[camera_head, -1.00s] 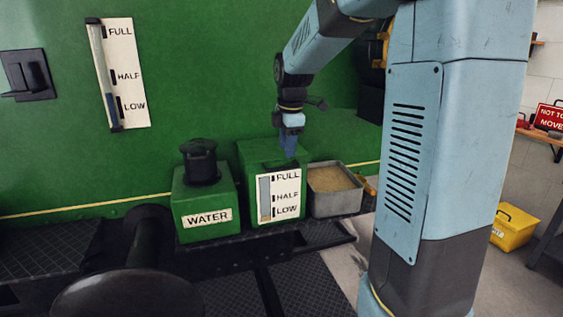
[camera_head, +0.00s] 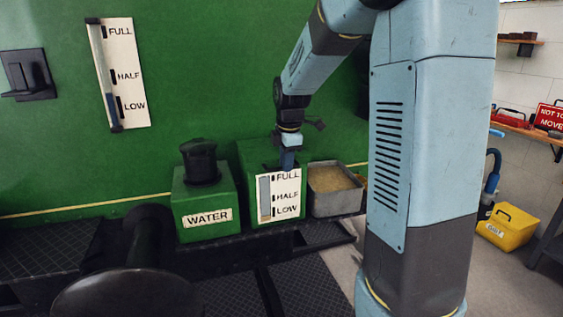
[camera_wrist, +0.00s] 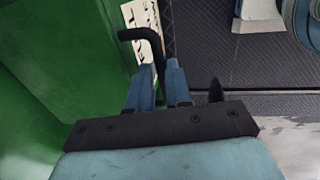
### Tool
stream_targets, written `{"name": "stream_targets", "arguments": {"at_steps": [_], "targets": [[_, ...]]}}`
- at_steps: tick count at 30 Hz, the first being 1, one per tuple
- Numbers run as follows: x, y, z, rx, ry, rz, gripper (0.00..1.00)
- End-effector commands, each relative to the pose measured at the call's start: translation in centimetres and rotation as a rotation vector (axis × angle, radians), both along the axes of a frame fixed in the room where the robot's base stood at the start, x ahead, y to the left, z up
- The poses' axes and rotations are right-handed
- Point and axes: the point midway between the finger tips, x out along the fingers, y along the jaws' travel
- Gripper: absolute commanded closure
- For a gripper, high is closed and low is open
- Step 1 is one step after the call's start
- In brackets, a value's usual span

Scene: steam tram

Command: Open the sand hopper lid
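The sand hopper seems to be the green box (camera_head: 246,199) with a white FULL/HALF/LOW gauge on its front, at mid-picture in the head view. It stands between a water box and an open tray of sand. My gripper (camera_head: 287,165) points down at the top of this box. In the wrist view, a bent black handle (camera_wrist: 146,34) runs between the two blue fingers of my gripper (camera_wrist: 160,68). The fingers stand close together and appear shut on the handle. The lid's edges are mostly hidden. I see no gap under the lid.
The green WATER box (camera_head: 203,203) with a black cap is close on the left. The grey sand tray (camera_head: 337,199) is close on the right. A green wall (camera_head: 220,80) rises behind. A yellow bin (camera_head: 508,228) stands on the floor at right.

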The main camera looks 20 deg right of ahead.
Motion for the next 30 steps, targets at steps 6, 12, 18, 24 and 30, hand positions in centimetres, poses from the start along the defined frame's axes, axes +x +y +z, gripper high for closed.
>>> {"name": "stream_targets", "arguments": {"at_steps": [6, 12, 18, 24, 30], "targets": [[0.0, 0.0, 0.0, 0.0, 0.0, 0.0, 1.0], [0.0, 0.0, 0.0, 0.0, -0.001, 0.0, 1.0], [0.0, 0.1, 0.0, 0.0, -0.001, 0.001, 1.0], [0.1, 0.3, 0.2, 0.001, 0.006, -0.001, 1.0], [0.3, -1.7, 1.5, -0.001, 0.051, -0.026, 1.0]]}}
